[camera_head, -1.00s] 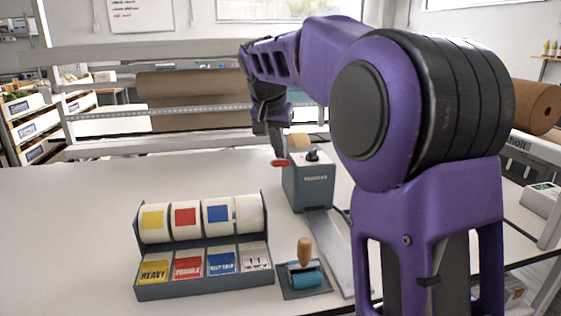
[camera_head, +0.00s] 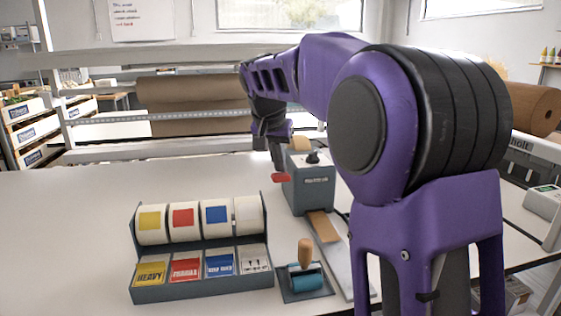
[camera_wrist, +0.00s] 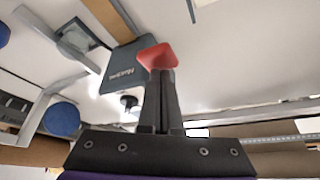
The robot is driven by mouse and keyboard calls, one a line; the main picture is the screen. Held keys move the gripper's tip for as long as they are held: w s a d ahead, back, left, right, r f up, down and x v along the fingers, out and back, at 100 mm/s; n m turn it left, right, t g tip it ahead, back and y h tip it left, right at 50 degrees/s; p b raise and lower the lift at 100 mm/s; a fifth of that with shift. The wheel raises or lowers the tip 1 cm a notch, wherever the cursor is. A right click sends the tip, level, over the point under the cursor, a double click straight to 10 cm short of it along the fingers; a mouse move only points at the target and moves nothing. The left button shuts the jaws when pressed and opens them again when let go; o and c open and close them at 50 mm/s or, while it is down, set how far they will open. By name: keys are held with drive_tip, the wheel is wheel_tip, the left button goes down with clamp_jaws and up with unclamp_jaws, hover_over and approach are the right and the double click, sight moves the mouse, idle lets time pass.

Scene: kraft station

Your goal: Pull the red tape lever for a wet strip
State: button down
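The grey tape dispenser (camera_head: 312,190) stands on the white table; it also shows upside down in the wrist view (camera_wrist: 125,68). Its red lever (camera_head: 281,177) sticks out at the left side, low down. In the wrist view the red lever head (camera_wrist: 157,55) is right at my fingertips. My gripper (camera_head: 279,163) points down onto the lever from above, its fingers together with no clear gap; it also shows in the wrist view (camera_wrist: 160,75). I see no part of the lever between the fingers. A brown tape strip (camera_head: 323,227) lies out of the dispenser's front on the metal plate.
A label rack (camera_head: 200,289) with several coloured rolls stands at front left. Beside it is a blue roller with a wooden handle (camera_head: 305,252) on a dark base. Brown paper rolls (camera_head: 190,90) lie behind. The left of the table is clear.

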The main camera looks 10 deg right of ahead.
sight(279, 174)
drive_tip(key=shift+f+b, duration=0.7)
drive_tip(key=shift+f, duration=1.4)
wheel_tip(279, 174, up, 12)
drive_tip(key=p, duration=1)
drive_tip(key=shift+r, duration=0.1)
